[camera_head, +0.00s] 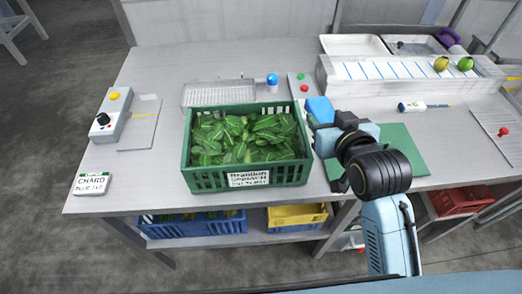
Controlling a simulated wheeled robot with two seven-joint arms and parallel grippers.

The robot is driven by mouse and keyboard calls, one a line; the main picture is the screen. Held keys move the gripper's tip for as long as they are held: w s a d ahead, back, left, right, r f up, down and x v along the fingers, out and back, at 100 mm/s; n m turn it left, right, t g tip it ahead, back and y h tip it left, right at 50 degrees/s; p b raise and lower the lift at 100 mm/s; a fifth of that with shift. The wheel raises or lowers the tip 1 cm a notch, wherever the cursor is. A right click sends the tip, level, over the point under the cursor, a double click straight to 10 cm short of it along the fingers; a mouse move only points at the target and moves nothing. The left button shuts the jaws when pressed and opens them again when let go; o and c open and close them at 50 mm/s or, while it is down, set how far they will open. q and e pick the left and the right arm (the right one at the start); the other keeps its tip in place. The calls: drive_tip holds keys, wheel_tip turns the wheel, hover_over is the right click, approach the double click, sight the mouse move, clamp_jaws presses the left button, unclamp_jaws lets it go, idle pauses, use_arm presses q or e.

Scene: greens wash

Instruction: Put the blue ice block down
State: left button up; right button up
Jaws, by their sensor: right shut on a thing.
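The blue ice block (320,108) is at the right end of the green crate, beside its back right corner. My right gripper (318,123) reaches in from the lower right and is shut on the block. The gripper's body and wrist hide part of what lies below; I cannot tell whether the block touches the table. My left gripper is not in view.
The green crate (206,180) full of leafy greens stands left of my right gripper. A green mat (408,150) lies under my right arm. A control box (110,115), a wire rack (218,94), a blue-capped jar (272,83) and a ribbed tray (350,88) stand around.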

drive_tip(key=w+a+r+n+g+y+p, duration=0.1)
drive_tip(key=w+a+r+n+y+p, duration=0.15)
drive_tip(key=a+r+p, duration=0.4)
wheel_tip(320, 180, down, 12)
drive_tip(key=a+y+p, duration=0.1)
drive_tip(key=shift+s+r+n+p, duration=0.25)
drive_tip(key=shift+s+n+p, duration=0.05)
drive_tip(key=shift+s+n, duration=0.15)
drive_tip(key=shift+a+y, duration=0.1)
drive_tip(key=shift+y, duration=0.15)
drive_tip(key=shift+f, duration=0.35)
drive_tip(key=o, duration=1.1)
